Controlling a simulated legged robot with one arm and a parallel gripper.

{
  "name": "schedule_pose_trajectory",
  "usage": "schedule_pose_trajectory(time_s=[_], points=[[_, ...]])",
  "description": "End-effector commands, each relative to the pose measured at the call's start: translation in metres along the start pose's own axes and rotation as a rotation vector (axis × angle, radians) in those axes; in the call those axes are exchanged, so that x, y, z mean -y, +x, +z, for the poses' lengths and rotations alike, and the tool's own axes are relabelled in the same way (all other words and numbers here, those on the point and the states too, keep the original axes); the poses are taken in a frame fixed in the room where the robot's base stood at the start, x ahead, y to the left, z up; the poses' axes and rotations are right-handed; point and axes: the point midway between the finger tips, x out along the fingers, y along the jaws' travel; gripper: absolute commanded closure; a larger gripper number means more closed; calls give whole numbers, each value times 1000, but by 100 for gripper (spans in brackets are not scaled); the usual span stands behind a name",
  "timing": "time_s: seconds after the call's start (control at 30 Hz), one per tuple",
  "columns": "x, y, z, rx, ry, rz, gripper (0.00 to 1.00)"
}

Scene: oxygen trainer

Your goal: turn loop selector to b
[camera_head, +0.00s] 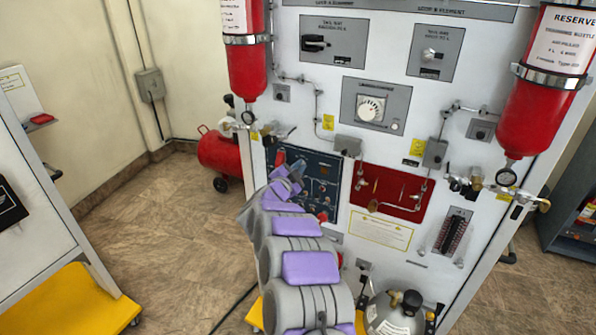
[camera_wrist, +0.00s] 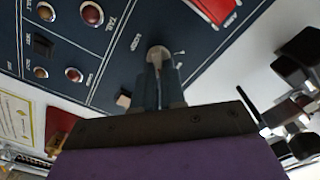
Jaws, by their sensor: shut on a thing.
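The dark blue control panel (camera_head: 322,195) stands at the lower left of the white trainer board, partly hidden behind my arm. In the wrist view its dark face (camera_wrist: 110,55) fills the upper part. The loop selector (camera_wrist: 158,52) is a small light grey round knob there, beside blurred white lettering. My gripper (camera_wrist: 160,75) is shut on this knob, its two dark fingers close together around it. In the head view my gripper (camera_head: 284,167) is at the panel's upper left and hides the selector. I cannot read which letter the selector points to.
Red and brown round lamps (camera_wrist: 92,13) and a black switch (camera_wrist: 43,45) sit near the fingers. A red guarded switch (camera_wrist: 215,8) is above right, and black fittings (camera_wrist: 300,135) stick out at right. Red cylinders (camera_head: 247,65) flank the board.

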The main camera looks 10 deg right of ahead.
Motion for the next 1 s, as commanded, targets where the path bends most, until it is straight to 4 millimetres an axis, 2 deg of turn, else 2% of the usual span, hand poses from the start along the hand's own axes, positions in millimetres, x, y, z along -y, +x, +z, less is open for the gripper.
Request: schedule_pose_trajectory(time_s=[0.37, 0.4, 0.63, 1.0], points=[[0, -1, 1, 2, 4, 0, 100], [0, -1, 1, 2, 4, 0, 88], [0, -1, 0, 1, 4, 0, 66], [0, -4, -1, 1, 5, 1, 64]])
